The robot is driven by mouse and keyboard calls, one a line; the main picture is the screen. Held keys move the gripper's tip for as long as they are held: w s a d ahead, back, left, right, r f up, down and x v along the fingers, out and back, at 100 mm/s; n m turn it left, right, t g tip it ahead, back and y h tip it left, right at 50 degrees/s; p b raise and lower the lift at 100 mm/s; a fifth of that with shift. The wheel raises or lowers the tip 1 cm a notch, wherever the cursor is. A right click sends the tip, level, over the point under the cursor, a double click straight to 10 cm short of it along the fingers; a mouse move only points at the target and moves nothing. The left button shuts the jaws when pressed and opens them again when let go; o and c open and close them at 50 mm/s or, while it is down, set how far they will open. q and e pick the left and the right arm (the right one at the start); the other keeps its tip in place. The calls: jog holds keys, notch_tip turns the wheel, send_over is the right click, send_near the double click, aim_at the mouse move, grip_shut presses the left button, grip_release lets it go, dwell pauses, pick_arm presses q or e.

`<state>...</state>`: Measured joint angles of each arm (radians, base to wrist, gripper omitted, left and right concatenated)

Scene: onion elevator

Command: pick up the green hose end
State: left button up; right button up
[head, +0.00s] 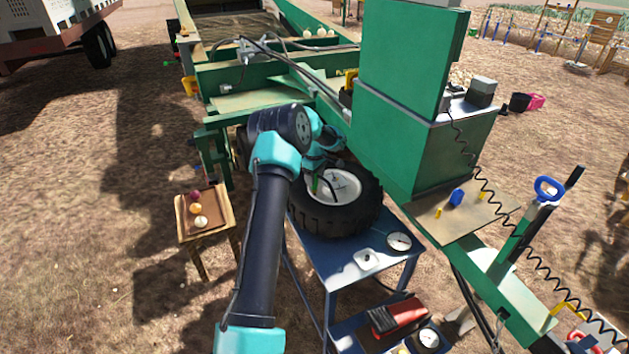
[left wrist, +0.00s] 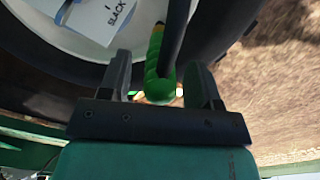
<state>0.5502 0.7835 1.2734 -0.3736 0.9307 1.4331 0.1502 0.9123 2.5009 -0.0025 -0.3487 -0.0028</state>
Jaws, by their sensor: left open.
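The green hose end (left wrist: 157,72) is a bright green sleeve on a black hose (left wrist: 177,28). In the left wrist view it lies between the two fingers of my left gripper (left wrist: 160,64), which is open, with gaps showing on both sides. In the head view the green hose end (head: 314,185) shows as a small upright green piece in front of the tyre's white rim, just below my left gripper (head: 318,168). My left arm partly covers this area. My right gripper is in neither view.
The black tyre (head: 358,208) lies on a blue cart (head: 340,262), with a round gauge (head: 399,241) beside it. A labelled card (left wrist: 95,15) is on the rim. Green machinery (head: 425,140) stands behind and right; a wooden stool (head: 205,225) with onions stands left.

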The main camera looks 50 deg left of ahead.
pick_arm(q)
jog(key=shift+f, duration=0.6)
jog(key=c, duration=1.1)
jog(key=shift+o, duration=0.2)
jog(key=shift+r, duration=0.15)
jog(key=shift+r, duration=1.7)
jog(key=s+d+r, duration=0.1)
jog(key=s+d, duration=0.9)
jog(key=d, duration=0.2)
jog(key=shift+s+r, duration=0.2)
jog(key=shift+s, duration=0.1)
